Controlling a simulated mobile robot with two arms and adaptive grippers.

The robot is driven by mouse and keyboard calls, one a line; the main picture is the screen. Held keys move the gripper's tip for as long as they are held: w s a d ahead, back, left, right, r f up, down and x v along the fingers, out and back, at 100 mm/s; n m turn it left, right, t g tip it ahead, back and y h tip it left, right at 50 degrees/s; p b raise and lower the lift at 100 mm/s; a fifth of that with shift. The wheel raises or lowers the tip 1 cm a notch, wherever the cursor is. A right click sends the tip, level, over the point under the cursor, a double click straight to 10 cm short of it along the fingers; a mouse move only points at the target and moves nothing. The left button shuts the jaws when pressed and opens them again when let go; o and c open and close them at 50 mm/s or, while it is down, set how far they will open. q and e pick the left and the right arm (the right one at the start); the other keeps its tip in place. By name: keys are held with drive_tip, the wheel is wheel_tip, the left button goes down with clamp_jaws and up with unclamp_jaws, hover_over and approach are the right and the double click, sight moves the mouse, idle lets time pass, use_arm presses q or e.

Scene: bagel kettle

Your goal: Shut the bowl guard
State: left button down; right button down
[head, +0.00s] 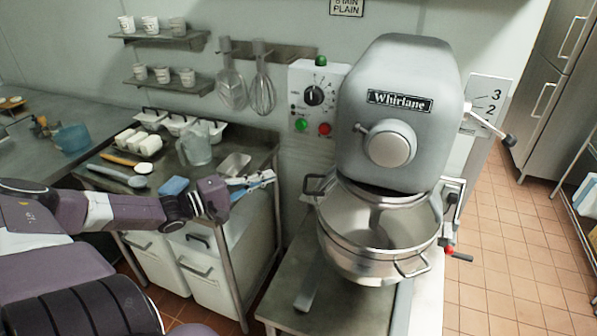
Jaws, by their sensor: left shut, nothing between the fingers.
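The large grey mixer (390,115) stands right of centre, with its steel bowl (370,262) under the head. The bowl looks empty and its front is uncovered. A curved metal piece (385,196) shows under the head at the back of the bowl opening; it may be part of the bowl guard, but I cannot tell its outline clearly. My left gripper (268,178) is shut and empty, left of the bowl and apart from it, in front of the side counter. My right gripper is not in view.
A control box (316,98) with a dial and buttons stands left of the mixer head. The side counter holds a clear jug (196,145), white tubs and a blue sponge (173,186). A lever (490,127) juts out right of the head. Tiled floor (505,250) lies open at right.

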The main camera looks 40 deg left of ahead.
use_arm(q)
drive_tip(key=shift+b+x, duration=1.25)
drive_tip(key=shift+x, duration=3.6)
drive_tip(key=s+d+p, duration=0.2)
drive_tip(key=d+p, duration=0.1)
drive_tip(key=shift+s+f, duration=0.15)
